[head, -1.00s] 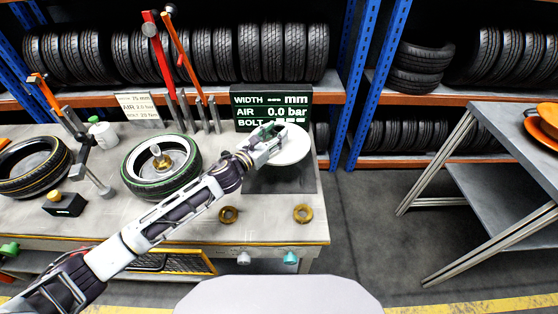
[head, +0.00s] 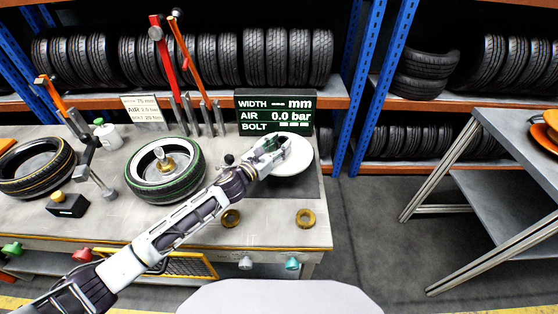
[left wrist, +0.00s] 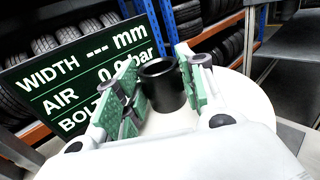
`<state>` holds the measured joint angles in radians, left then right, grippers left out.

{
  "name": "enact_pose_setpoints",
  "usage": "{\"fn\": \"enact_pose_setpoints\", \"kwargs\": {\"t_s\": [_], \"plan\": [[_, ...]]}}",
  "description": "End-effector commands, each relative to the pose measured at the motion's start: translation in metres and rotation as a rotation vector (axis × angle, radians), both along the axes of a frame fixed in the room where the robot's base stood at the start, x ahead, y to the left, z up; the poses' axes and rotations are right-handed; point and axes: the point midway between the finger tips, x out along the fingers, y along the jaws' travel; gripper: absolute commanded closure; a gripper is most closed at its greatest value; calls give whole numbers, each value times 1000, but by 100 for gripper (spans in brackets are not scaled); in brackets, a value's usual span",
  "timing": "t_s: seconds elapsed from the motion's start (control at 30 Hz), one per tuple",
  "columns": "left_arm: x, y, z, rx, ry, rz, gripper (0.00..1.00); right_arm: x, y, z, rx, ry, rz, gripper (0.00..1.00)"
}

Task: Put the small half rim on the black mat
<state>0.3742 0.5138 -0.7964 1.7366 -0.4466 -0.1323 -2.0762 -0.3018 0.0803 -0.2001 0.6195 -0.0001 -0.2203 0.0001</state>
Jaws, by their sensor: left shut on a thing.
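The small half rim (head: 294,158) is a white disc with a black hub, which stands up between the fingers in the left wrist view (left wrist: 160,85). My left gripper (head: 268,143) is shut on the hub, its green pads on either side (left wrist: 152,88). The disc is over the black mat (head: 290,188), a dark square at the right end of the bench. The disc hides the mat's far part. I cannot tell whether the disc touches the mat. My right gripper is out of view.
A dark display (head: 273,112) stands close behind the disc. A tyre on a rim (head: 165,170) lies left of my forearm. Upright levers (head: 165,60) stand at the back.

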Motion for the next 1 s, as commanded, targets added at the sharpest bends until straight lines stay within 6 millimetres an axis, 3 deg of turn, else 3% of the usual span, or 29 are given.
{"fn": "enact_pose_setpoints", "kwargs": {"t_s": [0.2,0.77,1.0], "plan": [[0,0,-19,-4,-3,0,100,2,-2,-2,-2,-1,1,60],[1,0,-27,-2,-5,-1,100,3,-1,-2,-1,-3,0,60],[1,-1,-46,-4,-2,0,100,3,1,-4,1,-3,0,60]]}}
